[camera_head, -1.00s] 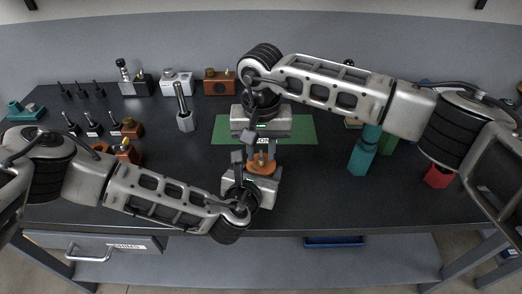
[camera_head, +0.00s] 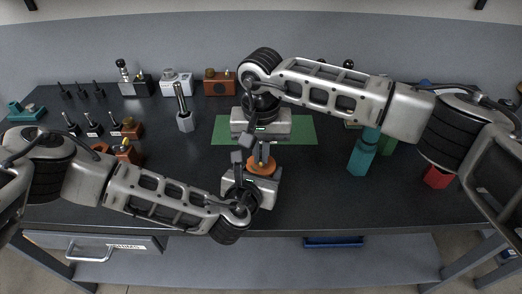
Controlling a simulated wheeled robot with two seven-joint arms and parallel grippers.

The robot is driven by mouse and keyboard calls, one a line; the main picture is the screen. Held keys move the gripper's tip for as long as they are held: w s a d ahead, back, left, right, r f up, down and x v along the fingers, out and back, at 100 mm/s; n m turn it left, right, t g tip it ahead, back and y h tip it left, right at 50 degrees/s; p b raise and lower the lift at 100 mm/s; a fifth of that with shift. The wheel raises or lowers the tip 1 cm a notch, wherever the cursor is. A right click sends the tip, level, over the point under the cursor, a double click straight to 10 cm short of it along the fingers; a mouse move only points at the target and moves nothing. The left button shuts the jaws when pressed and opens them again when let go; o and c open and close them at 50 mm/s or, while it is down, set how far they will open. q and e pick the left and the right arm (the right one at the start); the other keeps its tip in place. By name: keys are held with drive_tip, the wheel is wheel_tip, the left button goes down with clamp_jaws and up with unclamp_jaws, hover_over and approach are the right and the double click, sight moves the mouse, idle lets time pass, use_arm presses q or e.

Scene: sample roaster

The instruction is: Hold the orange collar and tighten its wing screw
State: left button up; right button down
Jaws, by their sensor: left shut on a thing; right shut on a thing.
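The orange collar (camera_head: 262,166) is at the middle of the dark bench, just in front of the green mat (camera_head: 304,131). My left gripper (camera_head: 252,172) reaches in from the lower left and is shut on the collar. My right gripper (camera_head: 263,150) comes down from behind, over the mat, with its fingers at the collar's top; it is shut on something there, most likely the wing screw. The wing screw itself is hidden by the fingers and too small to make out.
A grey block with an upright metal rod (camera_head: 184,120) stands left of the mat. Small black tools and orange blocks sit at the left. A teal block (camera_head: 361,158) and a red block (camera_head: 437,177) stand at the right. The front right bench top is clear.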

drive_tip(key=m, duration=0.4)
drive_tip(key=shift+a+f, duration=0.1)
drive_tip(key=shift+f, duration=0.05)
drive_tip(key=shift+a+f+m, duration=0.1)
drive_tip(key=shift+m, duration=2.1)
drive_tip(key=c, duration=1.6)
unclamp_jaws()
drive_tip(key=shift+r, duration=0.2)
drive_tip(key=shift+w+r, duration=0.1)
drive_tip(key=shift+r, duration=0.25)
wheel_tip(320, 180, up, 11)
